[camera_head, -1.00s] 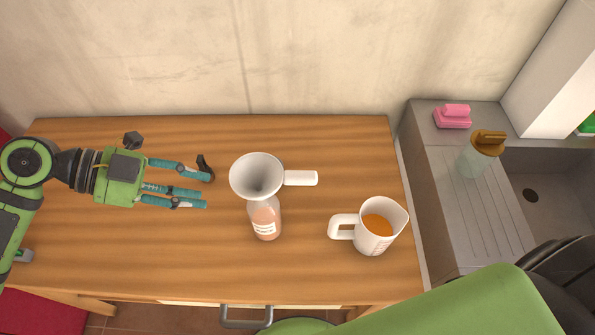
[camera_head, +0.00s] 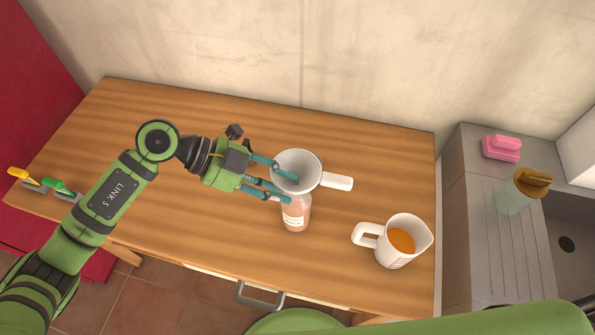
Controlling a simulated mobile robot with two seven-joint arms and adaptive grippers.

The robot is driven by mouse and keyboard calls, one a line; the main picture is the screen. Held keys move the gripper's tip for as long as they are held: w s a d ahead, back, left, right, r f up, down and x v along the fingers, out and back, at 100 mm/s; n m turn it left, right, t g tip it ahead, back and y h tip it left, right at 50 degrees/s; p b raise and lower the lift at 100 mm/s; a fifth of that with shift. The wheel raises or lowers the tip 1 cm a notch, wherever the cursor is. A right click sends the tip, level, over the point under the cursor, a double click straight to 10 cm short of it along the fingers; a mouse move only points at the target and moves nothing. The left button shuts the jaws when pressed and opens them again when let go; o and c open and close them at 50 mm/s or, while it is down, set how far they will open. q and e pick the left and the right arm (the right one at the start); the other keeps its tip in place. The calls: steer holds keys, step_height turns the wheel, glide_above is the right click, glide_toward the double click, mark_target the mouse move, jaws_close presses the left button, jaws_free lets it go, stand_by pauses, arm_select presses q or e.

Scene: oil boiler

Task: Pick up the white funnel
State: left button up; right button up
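The white funnel (camera_head: 310,163) sits upright in the mouth of a clear bottle with pinkish contents (camera_head: 296,215), its handle pointing right. My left gripper (camera_head: 293,188) has reached the funnel's left side. Its upper finger overlaps the bowl and its lower fingers lie by the funnel's base and the bottle's top. The fingers are still spread apart; I cannot tell if they touch the funnel. They hide part of the funnel's left side and spout. My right gripper is out of view.
A white measuring jug (camera_head: 411,228) with orange liquid stands right of the bottle on the wooden table (camera_head: 200,115). A sink counter (camera_head: 470,190) holds a pink sponge-like object (camera_head: 501,148) and a jar with a brown lid (camera_head: 517,197). Yellow and green tools (camera_head: 50,184) lie far left.

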arm_select(q)
jaws_close()
steer(key=shift+r, duration=0.1)
